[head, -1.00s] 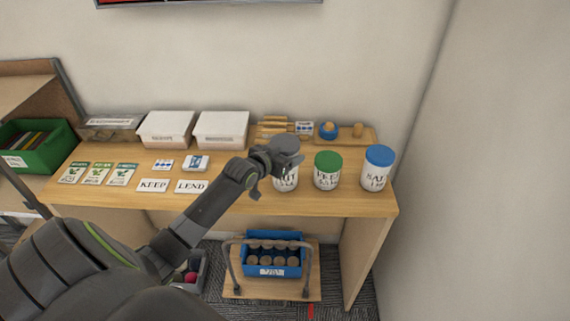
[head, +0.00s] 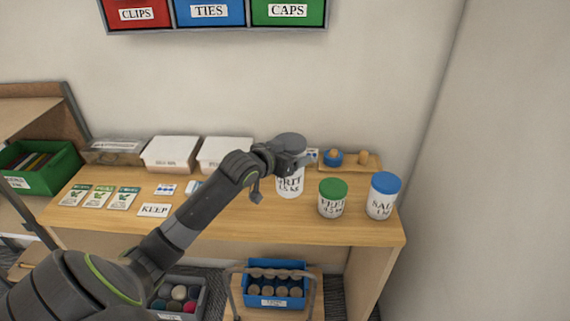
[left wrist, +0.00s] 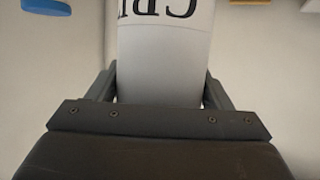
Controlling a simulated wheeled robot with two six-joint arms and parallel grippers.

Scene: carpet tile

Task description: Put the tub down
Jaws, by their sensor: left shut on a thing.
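A white tub with a grey lid, its label partly hidden and ending in "RIT" (head: 290,184), is held by my left gripper (head: 296,160). The gripper is shut around the tub's upper part. The tub looks upright, and its base appears to be above the wooden tabletop (head: 240,221). In the left wrist view the tub's white side (left wrist: 165,50) stands between the two fingers of my left gripper (left wrist: 160,88). My right gripper is not in view.
A green-lidded tub (head: 332,200) and a blue-lidded tub (head: 382,198) stand to the right on the table. Cards, including "KEEP" (head: 154,210), lie to the left. White boxes (head: 170,155) and a wooden tray (head: 377,170) are at the back. Bins (head: 208,12) hang on the wall.

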